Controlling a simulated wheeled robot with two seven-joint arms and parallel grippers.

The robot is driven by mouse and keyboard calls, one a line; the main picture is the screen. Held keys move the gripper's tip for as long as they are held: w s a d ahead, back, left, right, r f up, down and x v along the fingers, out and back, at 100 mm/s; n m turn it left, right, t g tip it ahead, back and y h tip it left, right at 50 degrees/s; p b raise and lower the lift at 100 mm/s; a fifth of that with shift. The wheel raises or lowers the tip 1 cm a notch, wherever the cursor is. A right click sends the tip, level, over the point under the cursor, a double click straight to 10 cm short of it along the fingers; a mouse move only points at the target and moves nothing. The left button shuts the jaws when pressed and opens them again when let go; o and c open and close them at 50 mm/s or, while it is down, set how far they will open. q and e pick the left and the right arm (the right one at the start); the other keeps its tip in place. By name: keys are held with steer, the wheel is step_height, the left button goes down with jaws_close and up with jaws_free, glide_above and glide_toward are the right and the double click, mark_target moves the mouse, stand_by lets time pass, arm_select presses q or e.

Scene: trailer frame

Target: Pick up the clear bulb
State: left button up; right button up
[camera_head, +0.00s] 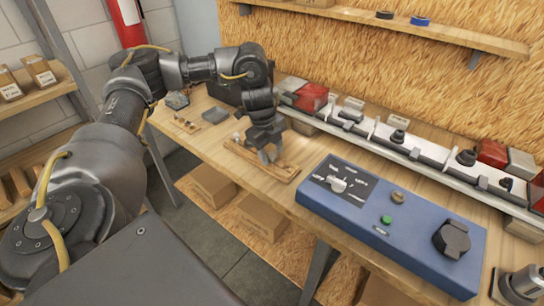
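My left gripper (269,155) points down over a narrow wooden holder (285,174) on the workbench. Its fingertips are low, at the holder's middle. The fingers are small here, and I cannot tell whether they are apart or closed on something. A small pale, bulb-like piece (237,136) shows at the holder's left end, left of the gripper. I cannot tell for sure whether it is the clear bulb. Anything between or behind the fingers is hidden.
A blue test box (405,222) with knobs stands right of the holder. A long light bar (400,140) with red lamps runs along the bench's back. A smaller wooden strip (188,125) and a grey block (215,115) lie to the left. A shelf (400,25) hangs above.

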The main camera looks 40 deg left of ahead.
arm_select(q)
steer(key=c, duration=0.7)
steer(key=shift+c, duration=0.2)
